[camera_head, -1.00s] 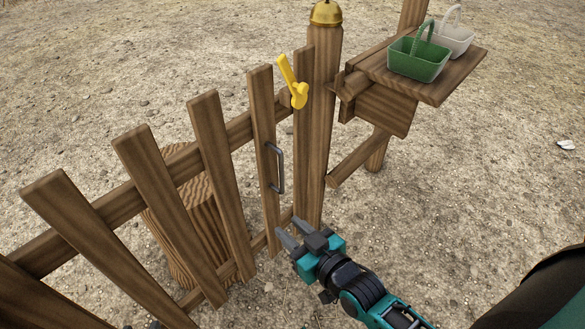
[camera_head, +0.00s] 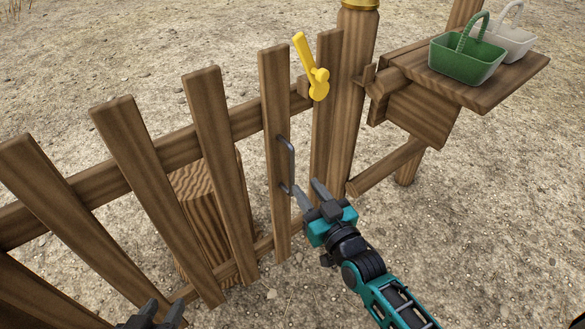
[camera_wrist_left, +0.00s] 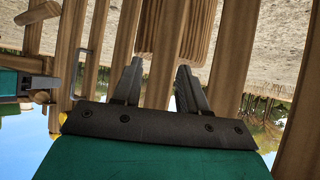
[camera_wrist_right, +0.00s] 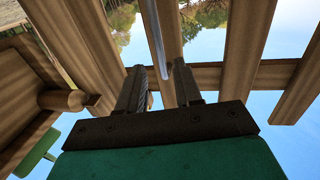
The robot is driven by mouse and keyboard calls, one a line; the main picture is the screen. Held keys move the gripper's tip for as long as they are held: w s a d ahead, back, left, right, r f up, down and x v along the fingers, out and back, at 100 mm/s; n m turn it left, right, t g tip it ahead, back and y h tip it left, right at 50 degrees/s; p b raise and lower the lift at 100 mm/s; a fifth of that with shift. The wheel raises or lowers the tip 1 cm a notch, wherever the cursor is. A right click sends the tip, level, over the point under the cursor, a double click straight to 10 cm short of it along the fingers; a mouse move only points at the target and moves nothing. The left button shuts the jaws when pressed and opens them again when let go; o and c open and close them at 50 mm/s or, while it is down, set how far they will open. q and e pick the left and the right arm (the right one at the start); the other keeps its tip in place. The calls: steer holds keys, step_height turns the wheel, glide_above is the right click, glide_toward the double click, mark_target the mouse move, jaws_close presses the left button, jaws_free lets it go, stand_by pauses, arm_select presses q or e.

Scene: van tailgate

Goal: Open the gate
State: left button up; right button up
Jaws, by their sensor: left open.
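The wooden picket gate (camera_head: 208,110) stretches across the left and middle of the head view and looks closed against the post (camera_head: 351,85). A yellow latch lever (camera_head: 308,65) near its top points up, tilted left. A grey bar handle (camera_head: 291,160) is fixed on the picket below. My right gripper (camera_head: 307,187) is open beside the handle's lower end; in the right wrist view the handle (camera_wrist_right: 157,40) shows ahead of the gap between its fingers. I cannot tell whether they touch. My left gripper (camera_head: 164,304) is open and empty, low before the pickets; its fingers fill the left wrist view (camera_wrist_left: 160,65).
A wooden shelf (camera_head: 490,88) right of the post carries a green basket (camera_head: 466,62) and a white basket (camera_head: 515,42). A slanted brace (camera_head: 385,167) runs below it. A wooden block (camera_head: 195,200) stands behind the gate. The gravel at lower right is open.

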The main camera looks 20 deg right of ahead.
mark_target(293, 168)
steer(key=w, duration=0.2)
steer(key=w+b, duration=0.1)
steer(key=w, duration=0.2)
steer(key=w+a+b, duration=0.1)
steer(key=w, duration=0.2)
steer(key=shift+w+a, duration=0.1)
steer(key=shift+w, duration=0.15)
steer(key=shift+c, duration=0.3)
jaws_close()
